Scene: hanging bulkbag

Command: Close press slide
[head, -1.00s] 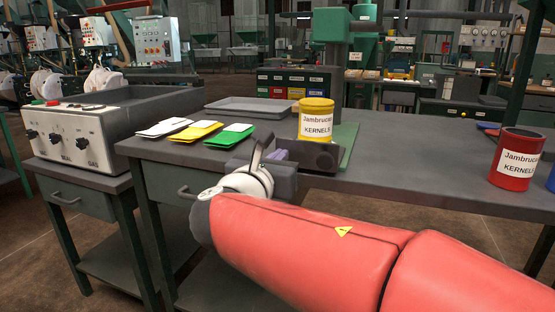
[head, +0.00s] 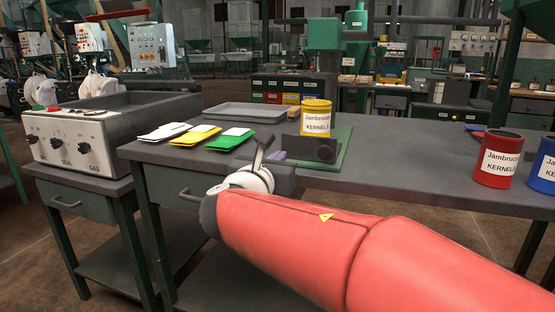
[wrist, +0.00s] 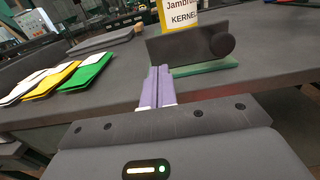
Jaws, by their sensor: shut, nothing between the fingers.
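The press slide is a dark plate (head: 312,149) with a round knob, standing at the front of the green press base (head: 341,150). A strip of base shows in front of the plate. The yellow "Jambruca KERNELS" can (head: 316,116) stands just behind the plate. In the wrist view the plate (wrist: 180,47) spans the upper middle, with the can (wrist: 180,15) cropped above it. My gripper (wrist: 158,70) is shut and empty, its lavender fingers together at the plate's lower left. I cannot tell if they touch it. In the head view my gripper is partly hidden by my wrist.
White, yellow and green packets (head: 196,135) lie left on the grey table (head: 420,150), with a grey tray (head: 248,112) behind. A red can (head: 499,158) and a blue can (head: 544,165) stand right. A sealing machine (head: 100,130) stands left. The table between press and red can is clear.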

